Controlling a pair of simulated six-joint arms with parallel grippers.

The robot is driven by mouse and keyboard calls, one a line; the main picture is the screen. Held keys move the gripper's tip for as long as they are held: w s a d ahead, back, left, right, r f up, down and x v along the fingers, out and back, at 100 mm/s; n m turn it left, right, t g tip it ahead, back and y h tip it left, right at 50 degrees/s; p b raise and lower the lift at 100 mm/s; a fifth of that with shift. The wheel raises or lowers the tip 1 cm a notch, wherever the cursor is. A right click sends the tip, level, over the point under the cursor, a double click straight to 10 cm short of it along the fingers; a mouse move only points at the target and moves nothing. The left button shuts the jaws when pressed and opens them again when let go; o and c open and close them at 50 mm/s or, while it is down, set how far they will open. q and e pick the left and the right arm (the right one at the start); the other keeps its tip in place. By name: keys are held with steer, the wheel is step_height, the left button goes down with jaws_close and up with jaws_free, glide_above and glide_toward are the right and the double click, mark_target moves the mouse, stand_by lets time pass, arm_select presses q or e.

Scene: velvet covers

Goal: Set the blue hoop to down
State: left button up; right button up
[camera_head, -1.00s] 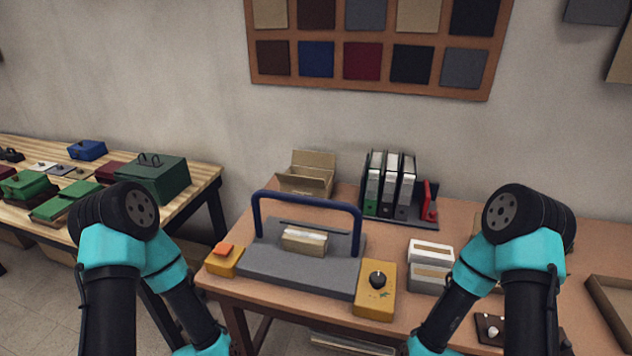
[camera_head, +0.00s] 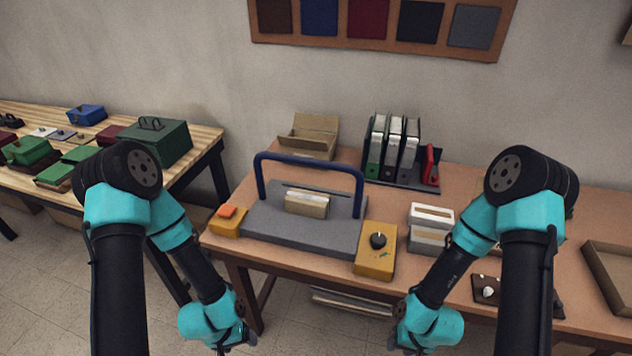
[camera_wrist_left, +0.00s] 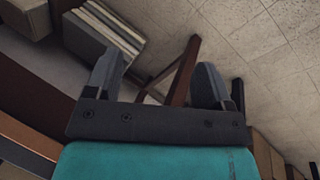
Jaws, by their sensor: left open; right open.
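The blue hoop (camera_head: 310,163) stands upright over the grey base plate (camera_head: 290,232) on the brown workbench. A pale block (camera_head: 307,204) sits on the plate beneath the hoop. My left gripper (camera_head: 238,342) is low in front of the bench, at the bottom of the head view, apart from the hoop. In the left wrist view the left gripper (camera_wrist_left: 157,78) is open and empty, with floor and a wooden leg beyond its fingers. My right gripper (camera_head: 405,344) is also low in front of the bench, open, partly hidden and cut off near the bottom edge.
An orange button box (camera_head: 228,221) is left of the plate, and a yellow box with a black knob (camera_head: 376,249) is right of it. White boxes (camera_head: 430,228), binders (camera_head: 392,150) and an open carton (camera_head: 308,136) stand around. Another table (camera_head: 205,140) is at left.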

arm_select(q)
steer(key=shift+c, duration=0.2)
steer(key=shift+w, duration=0.15)
steer(key=shift+c, duration=0.8)
steer(key=w+r+m+t, duration=0.1)
steer(key=w+r+m, duration=0.1)
steer(key=w, duration=0.1)
steer(key=w+r+m+t, duration=0.1)
steer(key=w, duration=0.1)
steer(key=w+r+m+t, duration=0.1)
steer(key=w+r+m, duration=0.1)
steer(key=w, duration=0.1)
steer(key=shift+w+d+r+m, duration=0.3)
steer(key=shift+d, duration=0.05)
steer(key=shift+c, duration=1.1)
steer(key=m+t+h, duration=0.6)
steer(key=m+t, duration=0.3)
steer(key=m, duration=1.2)
glide_toward(305, 164)
steer(key=r+v, duration=0.1)
steer(key=v, duration=0.5)
steer(key=shift+d+f, duration=0.1)
steer(key=shift+f, duration=0.15)
steer(key=shift+w, duration=0.1)
steer(key=x, duration=1.7)
steer(key=shift+w+d+f, duration=0.1)
steer(key=shift+w+f, duration=0.05)
steer(key=shift+f, duration=0.1)
